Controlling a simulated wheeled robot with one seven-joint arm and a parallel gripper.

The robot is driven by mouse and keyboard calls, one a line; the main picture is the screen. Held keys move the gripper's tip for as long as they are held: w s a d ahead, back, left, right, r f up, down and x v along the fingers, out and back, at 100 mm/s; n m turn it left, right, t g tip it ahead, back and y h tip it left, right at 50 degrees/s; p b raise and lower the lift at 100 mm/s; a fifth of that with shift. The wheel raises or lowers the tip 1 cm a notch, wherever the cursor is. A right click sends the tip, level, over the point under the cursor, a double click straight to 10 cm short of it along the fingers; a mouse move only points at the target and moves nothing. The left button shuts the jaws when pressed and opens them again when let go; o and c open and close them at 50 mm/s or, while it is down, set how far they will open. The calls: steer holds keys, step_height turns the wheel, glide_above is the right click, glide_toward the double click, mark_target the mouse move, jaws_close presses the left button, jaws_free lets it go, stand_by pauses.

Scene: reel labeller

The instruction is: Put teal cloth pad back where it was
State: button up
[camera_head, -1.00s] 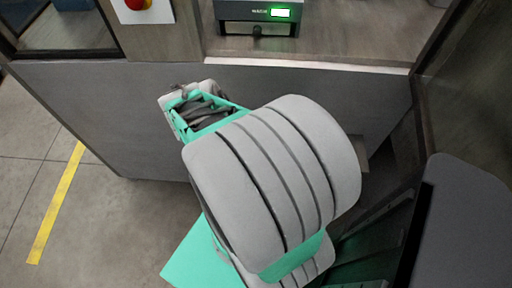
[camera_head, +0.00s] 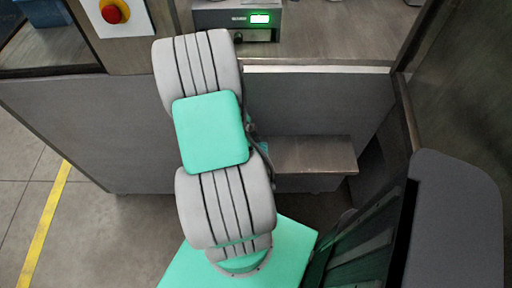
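I cannot make out the teal cloth pad in this view. The teal square surface in the middle looks like part of my own arm, and the teal surface below it looks like part of my base. My gripper is not visible. My grey arm links reach up the picture toward the bench front and hide what lies behind them.
A labelling machine (camera_head: 238,18) with a lit green display stands on the wooden bench top (camera_head: 335,35). A red button (camera_head: 112,13) on a white plate is at the upper left. A brown step (camera_head: 312,155) juts from the grey bench front (camera_head: 110,125). Yellow tape (camera_head: 42,235) marks the floor.

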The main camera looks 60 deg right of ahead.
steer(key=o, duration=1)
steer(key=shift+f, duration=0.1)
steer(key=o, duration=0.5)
